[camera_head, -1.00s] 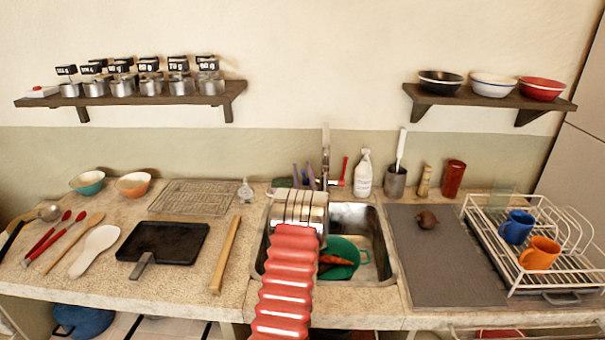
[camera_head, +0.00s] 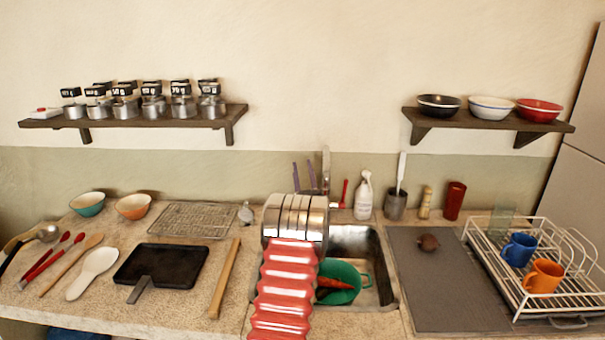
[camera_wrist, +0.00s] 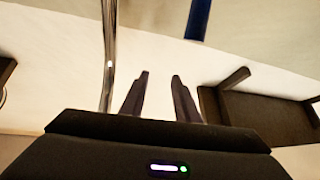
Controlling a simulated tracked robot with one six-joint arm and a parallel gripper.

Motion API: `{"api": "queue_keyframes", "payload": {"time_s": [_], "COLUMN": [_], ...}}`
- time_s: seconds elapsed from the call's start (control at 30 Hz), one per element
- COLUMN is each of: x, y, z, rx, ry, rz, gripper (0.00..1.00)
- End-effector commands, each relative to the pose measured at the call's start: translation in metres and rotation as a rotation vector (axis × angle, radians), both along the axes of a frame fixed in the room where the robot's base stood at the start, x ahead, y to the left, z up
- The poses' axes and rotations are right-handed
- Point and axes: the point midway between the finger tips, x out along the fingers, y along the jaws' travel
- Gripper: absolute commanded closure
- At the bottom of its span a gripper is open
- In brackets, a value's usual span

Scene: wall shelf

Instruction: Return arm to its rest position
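My gripper (camera_wrist: 159,98) shows in the wrist view with two dark fingers apart and nothing between them. Pale wall lies beyond the fingertips. In the head view, two thin purple-grey fingers (camera_head: 304,178) stick up behind my arm, in front of the wall by the sink. My arm, with red ridges and silver bands, rises in front of the left part of the sink and hides the gripper's body.
A metal tap (camera_head: 326,170) stands close to the right of the fingers; its pipe (camera_wrist: 109,55) shows in the wrist view. A left shelf (camera_head: 236,112) bears jars; a right shelf (camera_head: 485,118) bears three bowls. Wall between shelves is bare.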

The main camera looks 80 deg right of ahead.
Motion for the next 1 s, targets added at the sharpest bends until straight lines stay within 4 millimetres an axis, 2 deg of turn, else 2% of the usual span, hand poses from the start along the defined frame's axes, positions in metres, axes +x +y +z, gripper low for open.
{"api": "queue_keyframes", "payload": {"time_s": [0.53, 0.67, 0.77, 0.87, 1.0], "x": [0.001, 0.012, 0.038, 0.078, 0.144], "y": [0.000, 0.001, 0.003, 0.009, 0.026], "z": [0.000, 0.005, 0.014, 0.027, 0.045], "rx": [0.000, 0.012, 0.040, 0.087, 0.173], "ry": [0.000, 0.002, 0.007, 0.018, 0.039], "rz": [0.000, 0.010, 0.031, 0.065, 0.120], "gripper": [0.71, 0.71, 0.71, 0.71, 0.71]}}
